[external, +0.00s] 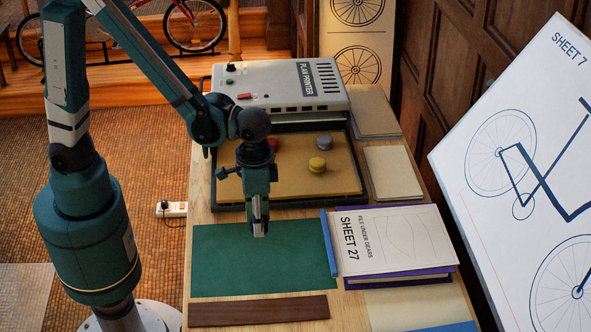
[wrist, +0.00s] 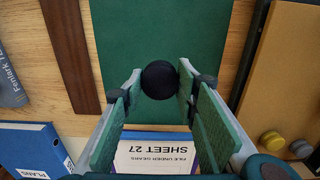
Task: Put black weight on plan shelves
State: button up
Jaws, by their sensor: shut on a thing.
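The black weight (wrist: 160,80) is a dark round piece between the fingertips of my gripper (wrist: 158,88) in the wrist view. My gripper is shut on it, above the green mat (wrist: 150,30). In the external view my gripper (external: 260,228) points down over the right part of the green mat (external: 225,268), left of the blue strip (external: 328,243). The weight cannot be made out there. I cannot pick out plan shelves in either view.
A tray (external: 350,188) behind holds yellow (external: 317,165), grey (external: 324,143) and red (external: 273,144) weights, with the plan printer (external: 280,90) beyond. The Sheet 27 stack (external: 400,240) lies right of the mat. A dark wooden strip (external: 258,311) lies in front. The mat's left part is bare.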

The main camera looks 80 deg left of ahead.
jog(key=shift+f, duration=0.1)
jog(key=b, duration=0.2)
send_over(261, 255)
jog(key=shift+f, duration=2.8)
jog(key=shift+f+b, duration=0.3)
jog(key=shift+f, duration=1.8)
jog(key=shift+f, duration=0.1)
jog(key=o, duration=0.7)
jog(key=shift+f, duration=0.1)
jog(key=o, duration=0.5)
jog(key=shift+c, duration=0.2)
jog(key=shift+r, duration=0.2)
jog(key=shift+r+p, duration=1.45)
jog(key=shift+r, duration=4.55)
